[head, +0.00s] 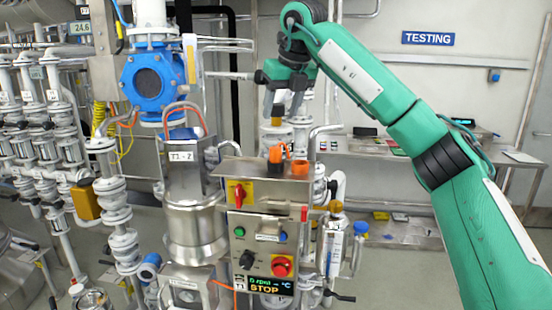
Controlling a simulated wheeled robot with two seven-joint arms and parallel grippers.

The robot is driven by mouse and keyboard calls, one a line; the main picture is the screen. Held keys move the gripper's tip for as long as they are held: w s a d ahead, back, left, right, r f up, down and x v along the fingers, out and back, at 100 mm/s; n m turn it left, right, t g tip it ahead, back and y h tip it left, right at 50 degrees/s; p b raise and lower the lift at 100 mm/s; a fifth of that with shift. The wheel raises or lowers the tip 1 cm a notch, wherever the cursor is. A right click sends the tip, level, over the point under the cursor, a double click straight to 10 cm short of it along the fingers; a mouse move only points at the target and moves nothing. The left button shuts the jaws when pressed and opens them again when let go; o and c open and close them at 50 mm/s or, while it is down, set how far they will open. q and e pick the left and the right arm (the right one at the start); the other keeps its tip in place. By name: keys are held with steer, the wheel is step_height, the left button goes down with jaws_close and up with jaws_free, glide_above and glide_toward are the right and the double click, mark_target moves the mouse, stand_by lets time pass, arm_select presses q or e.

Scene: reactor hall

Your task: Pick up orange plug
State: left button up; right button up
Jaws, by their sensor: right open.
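An orange plug (299,168) appears to sit on the flat metal top of the control box. Just left of it stands a dark piece with orange parts (276,154); I cannot tell whether the two are joined. My right gripper (283,112) is open and empty, with its fingers pointing down. It is above the orange parts, apart from them. My left gripper is not in view.
The control box (262,222) has a red switch, buttons and a display reading STOP. A steel vessel (192,205) and a blue valve (152,84) stand close on the left. Pipes rise behind the box. A metal workbench (360,148) runs along the back wall.

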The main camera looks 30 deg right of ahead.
mark_target(277, 149)
steer(key=p+x, duration=0.1)
steer(key=x, duration=0.4)
steer(key=d+p+x, duration=0.1)
steer(key=x, duration=0.2)
steer(key=shift+d+p, duration=0.1)
steer(key=shift+p, duration=0.25)
steer(key=shift+f+p, duration=0.2)
steer(key=shift+p, duration=0.1)
steer(key=p+x, duration=0.1)
steer(key=x, duration=0.1)
steer(key=p+x, duration=0.1)
steer(key=x, duration=0.1)
steer(key=shift+d+p, duration=0.2)
steer(key=shift+p, duration=0.15)
steer(key=shift+w+f, duration=0.15)
steer(key=shift+f, duration=0.25)
steer(key=c, duration=1.1)
